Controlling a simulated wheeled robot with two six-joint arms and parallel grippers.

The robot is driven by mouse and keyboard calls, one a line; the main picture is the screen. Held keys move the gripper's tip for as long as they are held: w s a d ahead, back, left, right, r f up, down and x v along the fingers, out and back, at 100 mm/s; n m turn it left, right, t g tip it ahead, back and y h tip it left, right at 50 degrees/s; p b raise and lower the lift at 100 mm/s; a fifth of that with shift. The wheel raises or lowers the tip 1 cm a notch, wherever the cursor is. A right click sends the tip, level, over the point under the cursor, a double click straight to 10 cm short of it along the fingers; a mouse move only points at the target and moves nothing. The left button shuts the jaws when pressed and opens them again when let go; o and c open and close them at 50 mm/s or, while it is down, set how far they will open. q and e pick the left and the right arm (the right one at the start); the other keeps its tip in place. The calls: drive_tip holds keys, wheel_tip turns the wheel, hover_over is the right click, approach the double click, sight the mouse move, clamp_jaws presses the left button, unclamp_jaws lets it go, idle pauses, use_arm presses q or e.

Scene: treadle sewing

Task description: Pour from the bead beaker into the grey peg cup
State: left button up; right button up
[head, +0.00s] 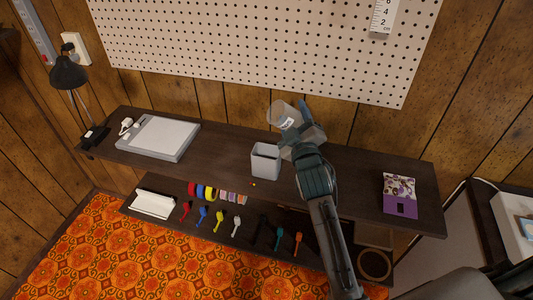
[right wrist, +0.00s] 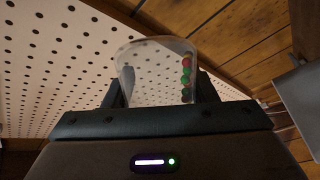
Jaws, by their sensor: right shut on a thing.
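The bead beaker (head: 282,113) is a clear cup with a pale label, held tilted above the shelf in the head view. In the right wrist view the beaker (right wrist: 150,65) holds several red and green beads along its right side. My right gripper (head: 296,124) is shut around the beaker, with one finger on each side. The grey peg cup (head: 265,162) is a square, upright cup on the dark shelf, below and slightly left of the beaker. The inside of the cup is hard to make out. My left gripper is not in view.
A small yellow bead-like spot (head: 253,184) lies in front of the cup. A white tray-like box (head: 158,138) and black lamp (head: 68,73) are at left. A purple patterned packet (head: 400,195) lies at right. A pegboard (head: 260,45) stands behind.

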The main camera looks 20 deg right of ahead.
sight(301, 123)
drive_tip(key=shift+a+r+m, duration=0.15)
drive_tip(key=shift+m, duration=0.55)
drive_tip(key=shift+f+m+g+h+b, duration=0.35)
drive_tip(key=shift+f+m+b, duration=0.2)
drive_tip(key=shift+m, duration=0.25)
drive_tip(key=shift+d+r+m, duration=0.15)
drive_tip(key=shift+d+m, duration=0.3)
drive_tip(key=shift+m, duration=0.45)
drive_tip(key=shift+d+m+g+h, duration=0.25)
drive_tip(key=shift+d+m+g, duration=0.15)
drive_tip(key=shift+m, duration=0.5)
drive_tip(key=shift+d+f+m+g+b, duration=0.2)
drive_tip(key=shift+f+m+b, duration=0.1)
drive_tip(key=shift+f+m, duration=0.25)
drive_tip(key=shift+d+f+m+g+b, duration=0.15)
drive_tip(key=shift+f+m+b, duration=0.1)
drive_tip(key=shift+f+m, duration=0.3)
drive_tip(key=shift+d+m, duration=0.15)
drive_tip(key=shift+m, duration=0.15)
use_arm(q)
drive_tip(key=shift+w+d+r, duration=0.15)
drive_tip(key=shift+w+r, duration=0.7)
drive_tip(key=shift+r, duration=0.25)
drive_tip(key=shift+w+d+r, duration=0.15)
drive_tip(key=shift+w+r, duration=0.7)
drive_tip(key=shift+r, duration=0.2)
use_arm(e)
drive_tip(key=shift+d+f+m, duration=0.15)
drive_tip(key=shift+m, duration=0.65)
